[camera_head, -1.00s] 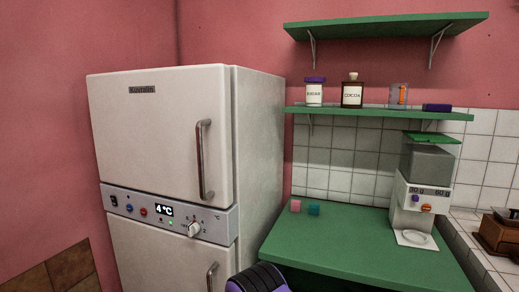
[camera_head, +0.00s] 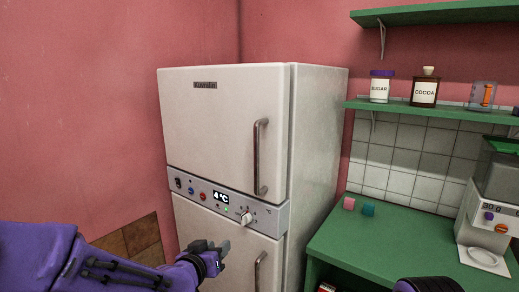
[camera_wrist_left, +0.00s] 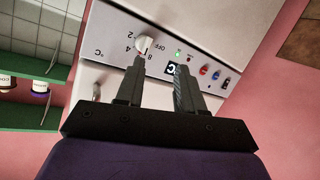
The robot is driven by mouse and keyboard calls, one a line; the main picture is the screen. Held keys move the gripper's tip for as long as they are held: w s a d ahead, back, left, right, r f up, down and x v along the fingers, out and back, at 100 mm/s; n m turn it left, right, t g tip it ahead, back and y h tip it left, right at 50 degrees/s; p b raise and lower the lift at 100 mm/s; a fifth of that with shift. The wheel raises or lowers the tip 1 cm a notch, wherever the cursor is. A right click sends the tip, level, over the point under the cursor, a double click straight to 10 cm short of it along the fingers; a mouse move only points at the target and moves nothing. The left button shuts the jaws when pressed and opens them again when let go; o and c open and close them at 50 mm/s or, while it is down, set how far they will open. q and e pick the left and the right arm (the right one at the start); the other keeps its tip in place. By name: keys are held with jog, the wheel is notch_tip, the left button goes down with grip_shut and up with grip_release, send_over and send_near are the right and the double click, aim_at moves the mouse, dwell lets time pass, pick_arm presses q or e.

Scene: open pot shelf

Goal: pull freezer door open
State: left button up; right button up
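A white two-door fridge-freezer (camera_head: 225,130) stands against the pink wall, with both doors shut. The upper door has a vertical metal handle (camera_head: 261,157) near its right edge. The lower door (camera_head: 215,235) has a similar handle (camera_head: 259,271), partly cut off by the frame. Between them runs a control panel with a display (camera_head: 221,197) and a knob (camera_head: 246,217). My left gripper (camera_head: 222,250) is in front of the lower door, left of its handle. In the left wrist view, turned upside down, its two fingers (camera_wrist_left: 159,68) are apart and empty, facing the panel. My right gripper is out of view.
A green counter (camera_head: 370,245) with a pink cube (camera_head: 349,203) and a teal cube (camera_head: 368,209) stands right of the fridge. Above it, a green shelf (camera_head: 440,113) holds sugar (camera_head: 380,88) and cocoa (camera_head: 424,90) jars. A dispenser (camera_head: 495,205) is at far right.

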aim_at(255, 149)
pick_arm(q)
jog(key=d+r+m+t+h+p, duration=0.1)
jog(key=d+r+m+h, duration=0.15)
jog(key=r, duration=0.95)
jog(key=d+r+m+t+h, duration=0.15)
jog(key=d+r, duration=0.25)
jog(key=r, duration=0.8)
jog(key=shift+m+y, duration=0.3)
jog(key=p+x, duration=0.4)
jog(key=x, duration=0.5)
jog(key=shift+w, duration=0.2)
jog(key=shift+w+d+f, duration=0.1)
jog(key=shift+w, duration=0.3)
grip_shut()
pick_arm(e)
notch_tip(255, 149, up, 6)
